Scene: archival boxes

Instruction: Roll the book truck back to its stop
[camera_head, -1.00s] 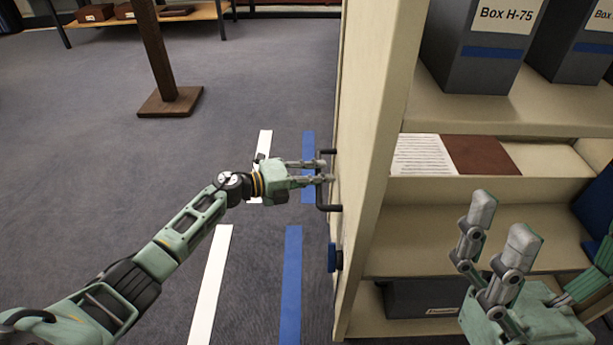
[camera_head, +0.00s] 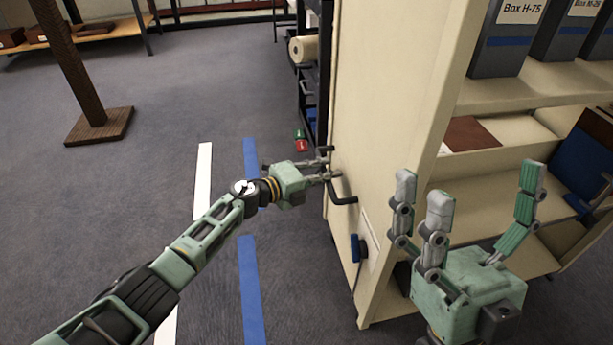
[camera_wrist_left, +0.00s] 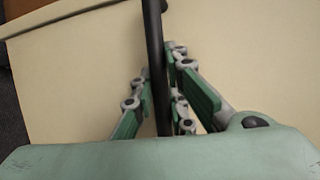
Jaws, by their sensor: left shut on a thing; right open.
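The beige shelved unit, which I take to be the book truck (camera_head: 385,120), stands right of centre in the head view, its flat end panel facing my left arm. A black bar handle (camera_head: 345,199) sticks out of that panel. My left gripper (camera_head: 328,167) is shut on the handle; the wrist view shows the dark bar (camera_wrist_left: 155,60) between the fingers. My right gripper (camera_head: 475,190) is open and empty, fingers up, in front of the shelves. The truck's wheels and its stop cannot be made out.
A white stripe (camera_head: 203,180) and a blue stripe (camera_head: 250,270) run along the floor left of the truck. A dark rack (camera_head: 323,70) with a pale roll (camera_head: 303,50) stands behind the panel. A brown post base (camera_head: 98,127) stands left; carpet between is clear.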

